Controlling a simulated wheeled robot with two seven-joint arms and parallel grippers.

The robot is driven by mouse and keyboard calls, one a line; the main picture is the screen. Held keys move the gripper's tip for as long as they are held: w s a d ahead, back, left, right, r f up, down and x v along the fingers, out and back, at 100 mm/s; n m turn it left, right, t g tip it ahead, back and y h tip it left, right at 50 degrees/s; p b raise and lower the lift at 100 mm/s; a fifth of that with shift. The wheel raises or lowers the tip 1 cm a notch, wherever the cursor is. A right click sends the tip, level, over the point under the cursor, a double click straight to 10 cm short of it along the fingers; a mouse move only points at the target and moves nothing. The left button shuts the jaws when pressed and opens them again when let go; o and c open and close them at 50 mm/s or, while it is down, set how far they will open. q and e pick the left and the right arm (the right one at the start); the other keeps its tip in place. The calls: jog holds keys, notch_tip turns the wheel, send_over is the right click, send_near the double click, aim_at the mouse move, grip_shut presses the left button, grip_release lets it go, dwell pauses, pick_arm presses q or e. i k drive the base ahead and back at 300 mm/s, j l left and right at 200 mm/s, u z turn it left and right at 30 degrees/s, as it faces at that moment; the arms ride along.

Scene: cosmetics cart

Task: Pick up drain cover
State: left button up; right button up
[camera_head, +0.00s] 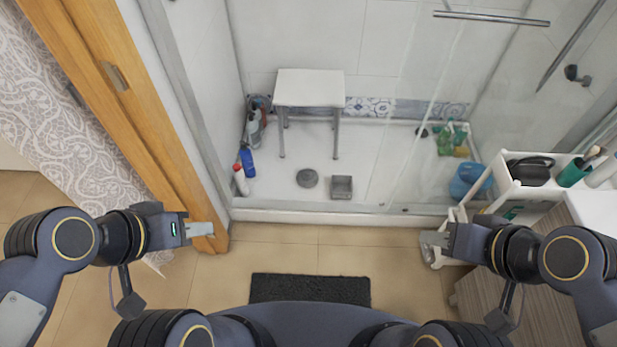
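A round dark grey disc (307,178) lies flat on the white shower floor, right of the bottles and in front of the stool. A square grey box-like piece (341,187) sits just to its right, near the shower's front edge. I cannot tell for certain which of the two is the drain cover. My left gripper (203,230) is outside the shower, in front of the wooden door frame, well short of both pieces. My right gripper (432,240) is outside the shower by the cart. Neither gripper visibly holds anything; their finger gaps are too unclear to judge.
The raised shower sill (340,217) lies between me and the shower floor. A white stool (309,88) stands inside; bottles (247,161) are at left. A glass panel, blue bucket (468,181) and white cart (515,190) are at right. A dark mat (310,289) lies before me.

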aim_at(307, 179)
jog(key=i+l, duration=0.2)
jog(key=i, duration=0.25)
jog(key=i+l+u, duration=0.1)
jog(key=u, duration=0.35)
jog(key=i+l+u, duration=0.15)
jog(key=u, duration=0.25)
jog(key=i+l+u, duration=0.25)
jog(key=u, duration=0.2)
jog(key=i+l+u, duration=0.4)
